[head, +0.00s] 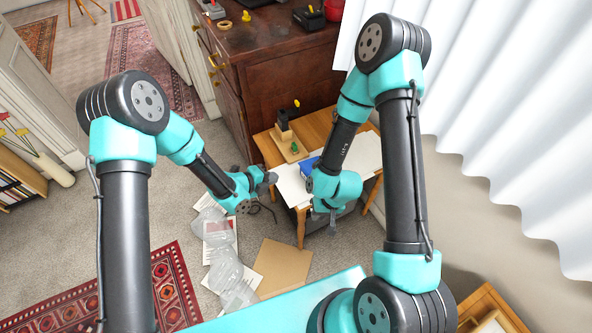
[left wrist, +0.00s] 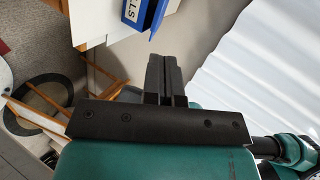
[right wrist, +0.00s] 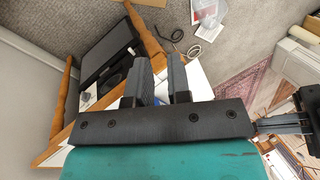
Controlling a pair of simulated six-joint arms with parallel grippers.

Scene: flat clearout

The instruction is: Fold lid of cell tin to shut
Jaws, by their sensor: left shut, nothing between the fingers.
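The blue cell tin (head: 308,167) sits on the small wooden table, partly hidden behind my right arm in the head view. In the left wrist view, the tin (left wrist: 131,12) shows white lettering at the top edge, with a dark strip and a second blue edge beside it; I cannot tell the lid's angle. My left gripper (head: 271,179) is shut and empty, beside the table's left edge and apart from the tin. My right gripper (right wrist: 158,75) is open, low by the table's front; a bit of blue shows between its fingers in the right wrist view.
The table (head: 262,144) also bears a wooden block stand (head: 284,138), a small green item (head: 294,147) and white sheets (head: 362,155). Clear bottles (head: 226,267) and cardboard (head: 283,268) lie on the floor. A dark chest (head: 285,75) stands behind; a white curtain hangs right.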

